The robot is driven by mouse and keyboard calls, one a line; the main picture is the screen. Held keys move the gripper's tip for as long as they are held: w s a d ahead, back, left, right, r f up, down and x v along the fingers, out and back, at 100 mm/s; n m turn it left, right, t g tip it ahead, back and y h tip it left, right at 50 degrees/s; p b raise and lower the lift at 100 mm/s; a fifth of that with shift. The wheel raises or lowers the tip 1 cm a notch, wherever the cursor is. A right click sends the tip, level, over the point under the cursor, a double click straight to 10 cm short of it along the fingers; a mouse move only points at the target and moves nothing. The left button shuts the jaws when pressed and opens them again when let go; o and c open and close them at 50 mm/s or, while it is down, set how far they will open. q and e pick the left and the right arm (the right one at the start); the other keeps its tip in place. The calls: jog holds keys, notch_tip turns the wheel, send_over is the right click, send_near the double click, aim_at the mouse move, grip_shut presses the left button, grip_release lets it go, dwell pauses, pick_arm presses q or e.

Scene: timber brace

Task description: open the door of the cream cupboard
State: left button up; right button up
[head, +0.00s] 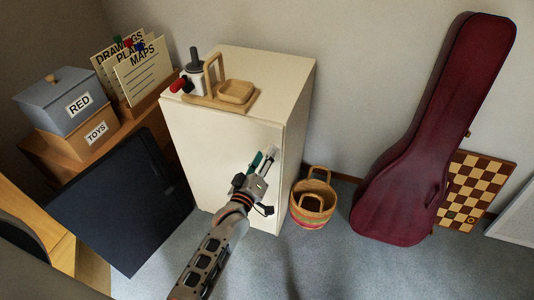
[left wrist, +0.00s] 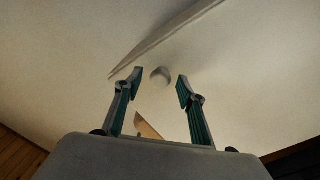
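The cream cupboard (head: 215,135) stands against the wall, and its front door looks closed. My left gripper (head: 264,157) is in front of the upper right part of the door. In the left wrist view its two teal fingers (left wrist: 157,88) are spread apart with nothing held between them. A small round pale knob (left wrist: 160,75) shows in the gap between the fingertips, on the cream surface (left wrist: 245,75). Whether the fingers touch it cannot be told. A pale diagonal strip (left wrist: 165,38) lies just beyond the knob. My right gripper is not in view.
A wooden tray set (head: 238,92) and a bottle (head: 194,75) stand on the cupboard. A dark panel (head: 120,205) is at its left. A woven basket (head: 312,203) stands on the floor right of it, then a dark red instrument case (head: 430,140). Carpet (head: 300,265) in front is clear.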

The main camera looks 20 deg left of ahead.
pick_arm(q)
jog(key=shift+w, duration=0.8)
